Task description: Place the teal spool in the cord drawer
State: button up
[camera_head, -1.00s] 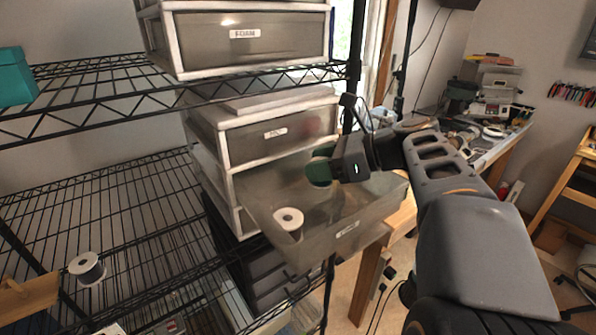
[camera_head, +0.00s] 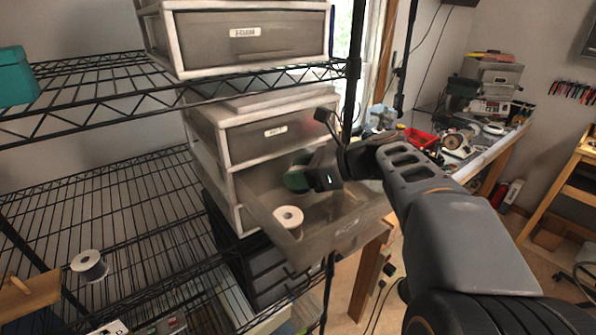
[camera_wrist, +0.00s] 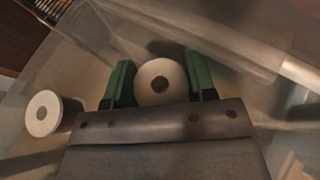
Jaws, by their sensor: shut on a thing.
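My gripper (camera_head: 297,174) has green fingers and is at the open clear drawer (camera_head: 362,222), over its inside. In the wrist view the fingers are shut on a spool (camera_wrist: 160,82), whose pale round end and dark centre hole face the camera. The held spool's side colour is hidden there, and the head view does not show it clearly. A second spool (camera_head: 288,218), with a white end, stands in the drawer; it also shows left of the fingers in the wrist view (camera_wrist: 43,114). The drawer's label is too blurred to read.
The drawer unit (camera_head: 265,132) stands on a black wire shelf, with another unit (camera_head: 245,38) above. A grey spool (camera_head: 89,267) and a wooden item (camera_head: 28,297) sit on the shelf at left. A teal box (camera_head: 15,77) is at upper left. A cluttered workbench (camera_head: 480,150) lies behind right.

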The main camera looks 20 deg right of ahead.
jog(key=o, duration=0.9)
jog(key=shift+r, duration=0.2)
jog(key=b+v, duration=0.1)
jog(key=v, duration=0.9)
jog(key=shift+s+d+r, duration=0.1)
jog(key=shift+s+d, duration=0.05)
jog(key=shift+d, duration=0.15)
jog(key=shift+s+d+r, duration=0.3)
jog(key=shift+s+d, duration=0.1)
jog(key=shift+d, duration=0.1)
